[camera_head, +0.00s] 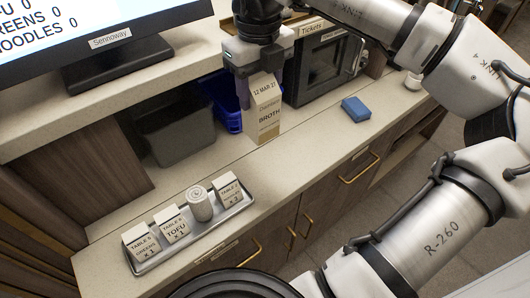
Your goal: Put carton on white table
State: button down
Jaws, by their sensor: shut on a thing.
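A tall beige carton (266,118) stands upright at the middle of the counter, with "BROTH" and "12 MAR 27" printed on it. My gripper (257,84) comes down from above and is shut on the carton's upper part. One purple finger shows along the carton's left side; the other is mostly hidden. The carton's base is at or just above the counter; I cannot tell if it touches. No separate white table can be made out; the pale speckled counter (290,165) is the surface under the carton.
A metal tray (228,222) with small labelled boxes and a grey cylinder (200,205) lies at the front left. Behind are a dark bin (178,135), a blue bin (222,98) and a black appliance (325,68). A blue block (356,109) lies to the right. A monitor (85,30) stands at upper left.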

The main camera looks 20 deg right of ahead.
aim_at(261, 136)
notch_tip(261, 136, down, 12)
jog(key=b, duration=0.3)
jog(key=shift+s+f, duration=0.1)
jog(key=shift+s, duration=0.05)
notch_tip(261, 136, down, 6)
jog(key=b, duration=0.3)
jog(key=shift+f, duration=0.25)
jog(key=shift+f, duration=0.2)
jog(key=c, duration=0.6)
grip_release()
jog(key=shift+r, duration=0.1)
